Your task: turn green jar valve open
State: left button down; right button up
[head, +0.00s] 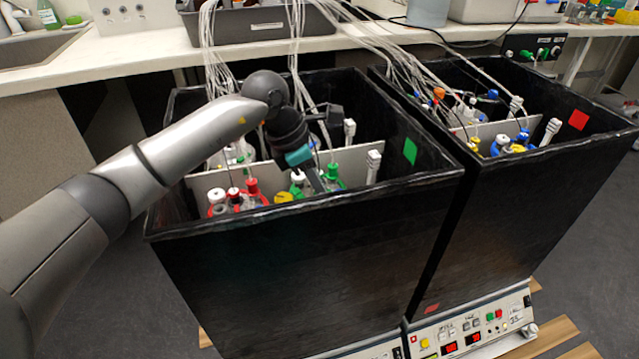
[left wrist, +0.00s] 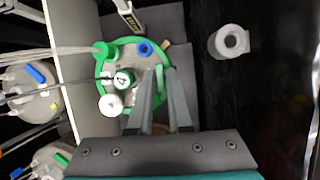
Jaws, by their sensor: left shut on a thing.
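The green jar (left wrist: 122,50) has a green rim and a grey lid with green, blue and white caps, one marked 4. It stands in the left black bin, and in the head view its green cap (head: 332,170) shows beside my fingers. My left gripper (left wrist: 163,78) reaches down from above to the jar's right edge in the wrist view; in the head view it (head: 318,184) is over the bin's front part. Its fingers are shut on a small green valve piece, mostly hidden between the tips. The valve's exact angle cannot be told. My right gripper is out of view.
The left black bin (head: 300,270) has high walls around the jars and a pale divider (head: 210,181). Red-capped jars (head: 251,187) stand left of the green one. White tubes (head: 208,45) hang from the bench. A second black bin (head: 530,200) stands at right.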

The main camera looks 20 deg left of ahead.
pick_arm(q)
jog(key=n+p, duration=0.2)
jog(key=n+t+y+p, duration=0.1)
jog(key=n+p, duration=0.1)
jog(key=n, duration=0.1)
jog(key=shift+s+d+r+t, duration=0.15)
jog(key=shift+t, duration=0.15)
jog(key=n+y+p, duration=0.1)
jog(key=n, duration=0.1)
jog(key=n+y+p, duration=0.1)
jog(key=n, duration=0.2)
jog(key=shift+d+t, duration=0.15)
jog(key=shift+t, duration=0.15)
jog(key=n+y+p, duration=0.1)
jog(key=n, duration=0.2)
jog(key=shift+d, duration=0.1)
jog(key=shift+n+y+p, duration=0.35)
jog(key=shift+n+y, duration=0.55)
jog(key=shift+n, duration=1.2)
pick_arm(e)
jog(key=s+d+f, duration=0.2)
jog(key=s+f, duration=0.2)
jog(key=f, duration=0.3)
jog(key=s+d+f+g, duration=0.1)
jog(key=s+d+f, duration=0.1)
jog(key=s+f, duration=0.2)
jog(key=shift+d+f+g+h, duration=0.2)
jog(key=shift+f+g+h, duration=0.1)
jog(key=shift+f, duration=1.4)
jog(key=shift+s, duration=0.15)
